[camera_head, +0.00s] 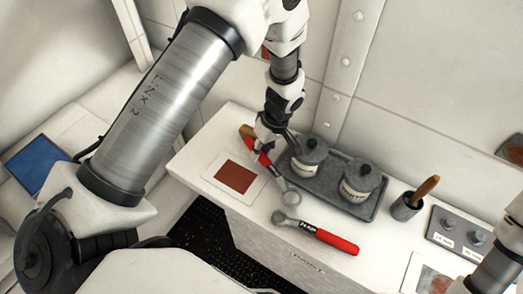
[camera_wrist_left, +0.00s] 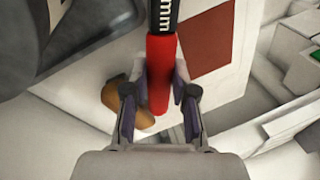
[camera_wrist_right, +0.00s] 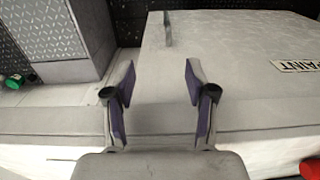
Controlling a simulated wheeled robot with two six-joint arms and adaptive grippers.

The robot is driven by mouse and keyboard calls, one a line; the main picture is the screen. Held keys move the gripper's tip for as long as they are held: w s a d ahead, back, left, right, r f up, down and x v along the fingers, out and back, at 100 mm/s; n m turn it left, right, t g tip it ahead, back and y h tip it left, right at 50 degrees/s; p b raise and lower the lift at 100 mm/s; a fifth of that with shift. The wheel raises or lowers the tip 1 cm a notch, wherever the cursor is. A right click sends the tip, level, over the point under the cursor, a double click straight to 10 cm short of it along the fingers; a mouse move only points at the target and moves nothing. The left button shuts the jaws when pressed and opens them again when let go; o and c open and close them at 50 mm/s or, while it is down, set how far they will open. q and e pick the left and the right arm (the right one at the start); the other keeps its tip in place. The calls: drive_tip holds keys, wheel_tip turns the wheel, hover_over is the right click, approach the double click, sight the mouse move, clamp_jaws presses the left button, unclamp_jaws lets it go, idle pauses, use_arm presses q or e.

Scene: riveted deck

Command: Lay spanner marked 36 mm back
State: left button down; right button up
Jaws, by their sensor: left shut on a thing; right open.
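My left gripper (camera_head: 264,142) is shut on the red handle of a spanner (camera_head: 288,194) with a grey ring end. In the left wrist view, the red handle (camera_wrist_left: 160,75) lies between the fingers (camera_wrist_left: 158,100); "mm" shows on its black band, the number is cut off. I cannot tell whether it touches the bench. A second red-handled spanner (camera_head: 335,240) lies on the white bench (camera_head: 215,205), its ring end toward the first; its marking is too small to read surely. My right gripper (camera_wrist_right: 155,88) is open and empty in the right wrist view.
A grey tray (camera_head: 325,196) with two lidded pots (camera_head: 308,157) stands behind the spanners. A dark red square (camera_head: 236,177) on a white sheet lies left. A cup (camera_head: 405,207) with a wooden-handled tool and a grey knobbed plate (camera_head: 456,236) are right. A wooden handle (camera_wrist_left: 125,108) lies near the left gripper.

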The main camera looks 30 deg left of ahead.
use_arm(q)
drive_tip(key=shift+f, duration=0.8)
drive_tip(key=shift+w+a+r, duration=0.1)
drive_tip(key=shift+w, duration=0.15)
drive_tip(key=c, duration=0.9)
unclamp_jaws()
drive_tip(key=shift+c, duration=0.2)
drive_tip(key=shift+s, duration=0.2)
drive_tip(key=p+v, duration=0.8)
drive_tip(key=v, duration=0.4)
use_arm(e)
wheel_tip(320, 180, up, 7)
use_arm(q)
drive_tip(key=shift+w, duration=0.1)
use_arm(e)
drive_tip(key=shift+w, duration=0.1)
